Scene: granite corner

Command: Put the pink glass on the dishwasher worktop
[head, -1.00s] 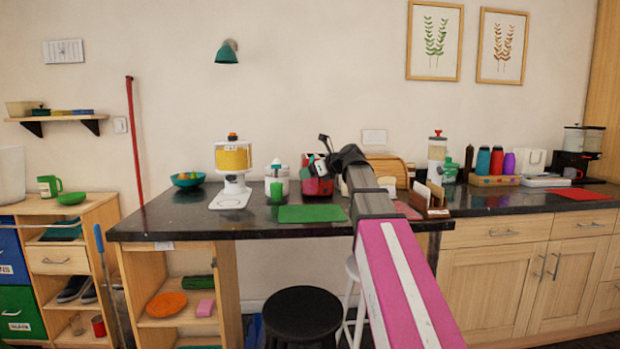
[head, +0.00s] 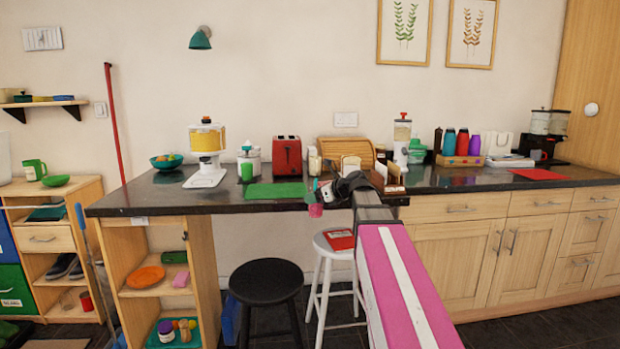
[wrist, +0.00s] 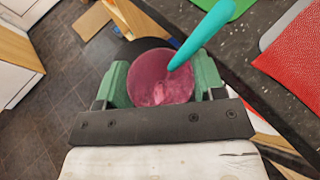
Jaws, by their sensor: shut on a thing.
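The pink glass (head: 315,210) is in my gripper (head: 322,194), in front of the near edge of the dark granite worktop (head: 228,201). In the wrist view the round pink glass (wrist: 150,80) sits between the green fingers of my gripper (wrist: 163,84), which are shut on it from both sides. A teal stick-like thing (wrist: 207,35) overlaps the glass's rim; I cannot tell whether it stands in the glass. The dark worktop runs on to the right over wooden drawers (head: 462,208). No dishwasher front can be made out.
A green mat (head: 275,190), red toaster (head: 287,157) and white-and-yellow dispenser (head: 207,150) stand on the left worktop. Bottles (head: 462,143) and a red mat (head: 540,174) are on the right stretch. A black stool (head: 266,278) and a white stool (head: 325,247) stand below.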

